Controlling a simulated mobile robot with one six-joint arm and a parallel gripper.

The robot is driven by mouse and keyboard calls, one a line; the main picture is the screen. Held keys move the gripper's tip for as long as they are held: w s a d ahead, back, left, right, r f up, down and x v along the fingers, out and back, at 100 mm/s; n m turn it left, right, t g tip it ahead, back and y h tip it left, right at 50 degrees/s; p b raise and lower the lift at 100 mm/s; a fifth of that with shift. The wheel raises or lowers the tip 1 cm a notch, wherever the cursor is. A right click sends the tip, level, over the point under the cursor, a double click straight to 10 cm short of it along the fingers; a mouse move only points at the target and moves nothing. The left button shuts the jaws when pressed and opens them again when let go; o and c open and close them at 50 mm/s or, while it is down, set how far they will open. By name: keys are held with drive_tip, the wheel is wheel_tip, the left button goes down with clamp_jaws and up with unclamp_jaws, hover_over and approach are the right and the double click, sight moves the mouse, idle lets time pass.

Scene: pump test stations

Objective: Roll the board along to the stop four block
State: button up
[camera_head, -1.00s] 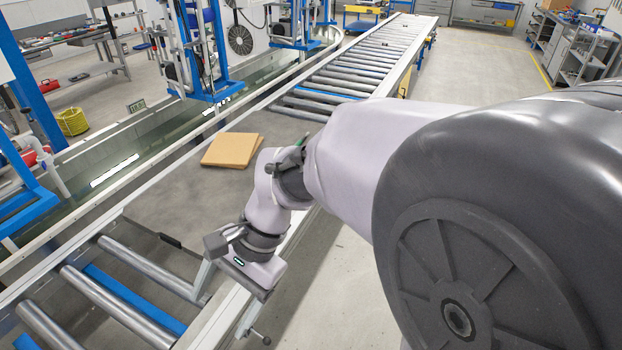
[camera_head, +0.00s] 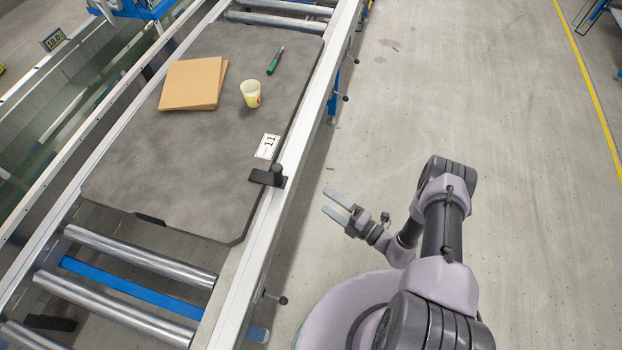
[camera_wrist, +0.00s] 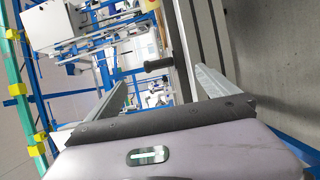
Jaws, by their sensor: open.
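The board (camera_head: 190,150) is a dark grey slab with cut corners, lying flat on the roller conveyor in the head view. It bears a brown cardboard stack (camera_head: 192,83), a pale cup (camera_head: 250,93), a green marker (camera_head: 275,61) and a white label (camera_head: 267,146) that seems to read 11. A black block with an upright peg (camera_head: 268,176) sits at the board's right edge by the rail; I cannot tell which it is fixed to. My gripper (camera_head: 325,200) is open and empty, right of the rail over the floor. In the wrist view a black peg (camera_wrist: 158,65) shows between my fingers (camera_wrist: 162,76), apart from them. I cannot identify the stop four block.
Bare rollers (camera_head: 140,255) lie at the near end of the conveyor, and more (camera_head: 280,20) beyond the board. The right side rail (camera_head: 262,225) has small knobs along its outer side. The concrete floor (camera_head: 450,90) to the right is clear.

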drive_tip(key=b+x, duration=0.3)
drive_tip(key=x, duration=1.3)
drive_tip(key=shift+w+a, duration=0.15)
drive_tip(key=shift+a, duration=0.2)
